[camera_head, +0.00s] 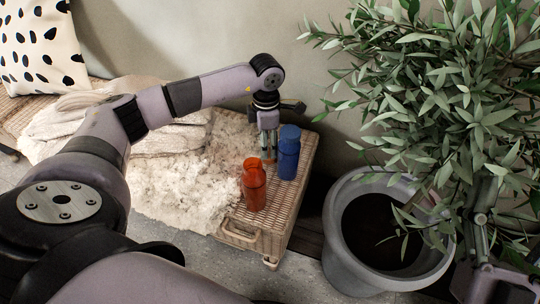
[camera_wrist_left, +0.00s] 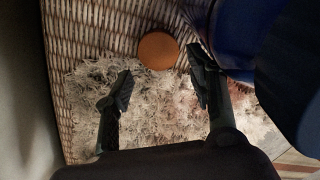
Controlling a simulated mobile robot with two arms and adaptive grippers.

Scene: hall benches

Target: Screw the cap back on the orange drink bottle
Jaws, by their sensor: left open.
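The orange drink bottle (camera_head: 254,188) stands upright and uncapped on the wicker bench, near its front right end. An orange-brown round cap (camera_wrist_left: 157,50) lies on the wicker, just beyond my open left fingertips in the left wrist view. In the head view, a sliver of the cap (camera_head: 268,161) shows below the gripper. My left gripper (camera_head: 267,148) points down behind the orange bottle, beside the blue bottle; it also shows in the left wrist view (camera_wrist_left: 160,88), with nothing between its fingers. My right gripper (camera_head: 482,225) is partly hidden by leaves at the right; its jaws are unclear.
A blue bottle (camera_head: 288,153) stands close to the right of my left gripper; it also shows in the wrist view (camera_wrist_left: 240,35). A shaggy cream throw (camera_head: 190,185) covers part of the wicker bench (camera_head: 285,215). A potted plant (camera_head: 345,245) stands right of the bench.

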